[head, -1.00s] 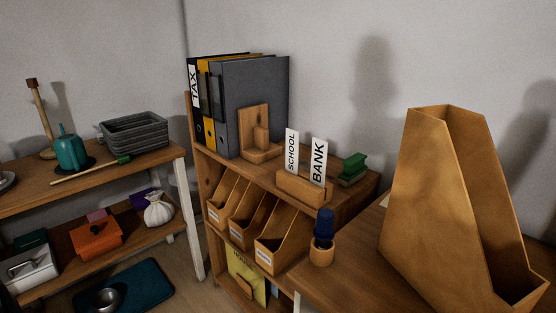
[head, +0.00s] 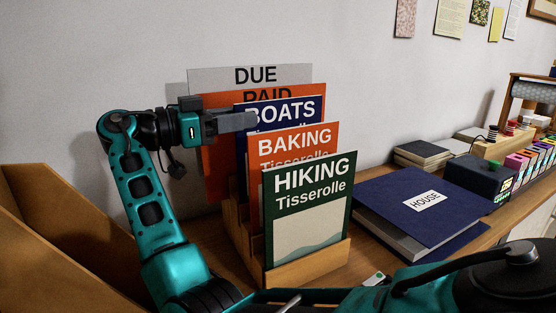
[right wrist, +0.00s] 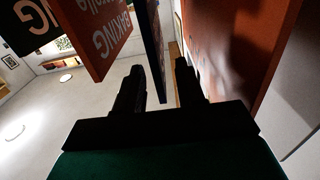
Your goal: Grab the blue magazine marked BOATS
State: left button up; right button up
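The blue magazine marked BOATS (head: 288,112) stands upright in a wooden rack (head: 312,268), behind the orange BAKING magazine (head: 290,142) and the green HIKING magazine (head: 310,200). Behind it are an orange PAID one (head: 217,155) and a grey DUE one (head: 222,77). My right gripper (head: 246,121) is at the upper left edge of BOATS, one finger across the front of its cover. In the right wrist view the gripper (right wrist: 162,84) is open, and the thin blue magazine (right wrist: 155,50) shows edge-on between the fingers. Contact cannot be told. My left gripper is not in view.
A large blue HOUSE binder (head: 400,205) lies right of the rack. Dark books (head: 422,153) and a dark device (head: 478,177) are beyond it. A wooden magazine file (head: 60,240) stands at the left. The wall is close behind the rack.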

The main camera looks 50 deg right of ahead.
jog(key=x, duration=0.4)
jog(key=shift+s+d, duration=0.1)
jog(key=shift+d, duration=0.15)
grip_shut()
dwell(1.2)
